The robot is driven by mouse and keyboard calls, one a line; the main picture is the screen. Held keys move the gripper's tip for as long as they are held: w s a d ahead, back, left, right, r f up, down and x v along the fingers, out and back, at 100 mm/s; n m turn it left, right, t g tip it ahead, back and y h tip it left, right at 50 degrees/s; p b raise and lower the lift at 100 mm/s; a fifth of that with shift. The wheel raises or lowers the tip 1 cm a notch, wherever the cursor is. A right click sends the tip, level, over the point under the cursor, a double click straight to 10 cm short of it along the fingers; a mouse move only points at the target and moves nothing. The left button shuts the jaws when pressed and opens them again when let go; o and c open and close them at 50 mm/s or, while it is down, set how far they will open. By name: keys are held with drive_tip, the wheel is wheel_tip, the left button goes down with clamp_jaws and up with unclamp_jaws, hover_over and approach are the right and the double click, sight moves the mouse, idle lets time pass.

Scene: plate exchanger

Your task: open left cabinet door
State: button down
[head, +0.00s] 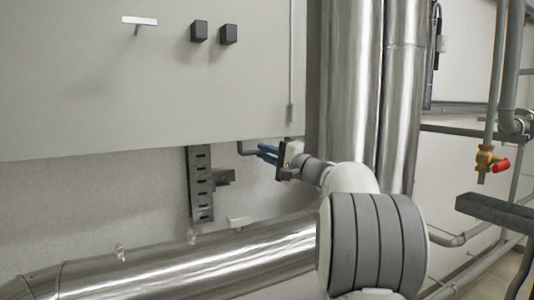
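A large light-grey cabinet (90,80) fills the upper left of the head view. No seam between doors is visible. A white T-shaped handle (140,21) and two dark square knobs, one on the left (199,31) and one on the right (228,34), stick out from its front. My gripper (267,152) is at the end of my arm, just below the cabinet's lower right edge, well below and right of the handle. Its blue fingers point left, near a bent dark pipe. They are small and seen nearly side-on, so their opening is unclear.
Tall shiny pipes (350,80) stand right of the cabinet. A thick shiny pipe (190,262) runs below it. A slotted grey bracket (201,185) is on the wall between. A brass valve with a red handle (500,165) is at right. The space before the cabinet front looks clear.

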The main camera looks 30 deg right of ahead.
drive_tip(key=shift+r, duration=0.2)
idle(0.3)
drive_tip(key=shift+s+d+r+h+b, duration=0.1)
drive_tip(key=shift+s+h+b, duration=0.2)
drive_tip(key=shift+s, duration=0.3)
